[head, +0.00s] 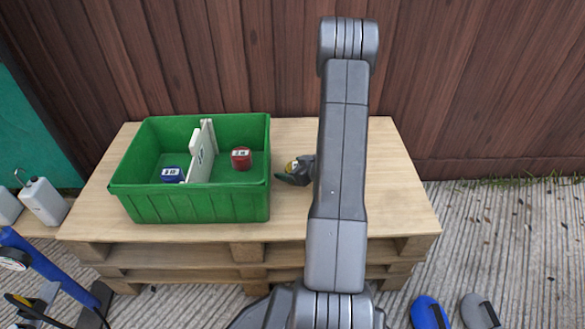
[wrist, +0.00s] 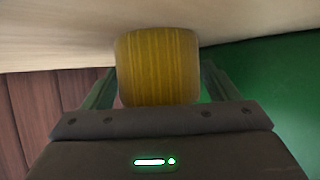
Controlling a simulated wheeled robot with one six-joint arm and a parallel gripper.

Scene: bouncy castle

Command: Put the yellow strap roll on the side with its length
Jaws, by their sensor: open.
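The yellow strap roll (wrist: 158,62) fills the middle of the wrist view, between the two fingers of my gripper (wrist: 156,75). The fingers are open, with a thin gap showing on each side of the roll. In the head view, a small bit of the yellow roll (head: 291,165) shows at my gripper (head: 290,174), just right of the green crate (head: 195,205). The crate has a white upright divider (head: 200,160). A blue strap roll (head: 172,174) lies left of it and a red strap roll (head: 241,158) lies right of it. Any length marking is too small to read.
The crate stands on the left of a wooden pallet table (head: 395,200). The tabletop right of my arm is bare. A wooden fence (head: 480,80) rises behind. A white bottle (head: 43,200) and a blue pump (head: 50,270) stand at the left.

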